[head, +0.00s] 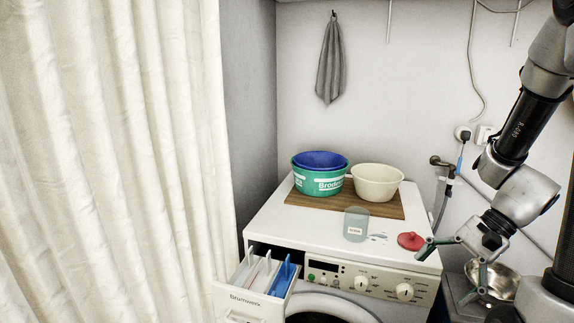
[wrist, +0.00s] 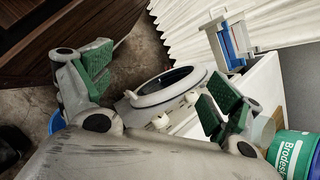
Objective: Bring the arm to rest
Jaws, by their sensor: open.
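My gripper (head: 450,264) hangs at the right in the head view, by the front right corner of the white washing machine (head: 286,220). Its green-padded fingers are spread wide with nothing between them. In the wrist view my gripper (wrist: 158,82) also shows open, with the machine's round door (wrist: 168,88) beyond the fingers. My arm comes down from the upper right, bent at the wrist. One finger overlaps the machine's top edge in the head view; I cannot tell how close it is.
A red lid (head: 411,240), a clear beaker (head: 356,224), a green tub (head: 318,182) and a cream bowl (head: 377,182) stand on the machine. Its detergent drawer (head: 262,282) is pulled out. A metal bowl (head: 500,281) is below my gripper. A tap (head: 442,163) is on the wall.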

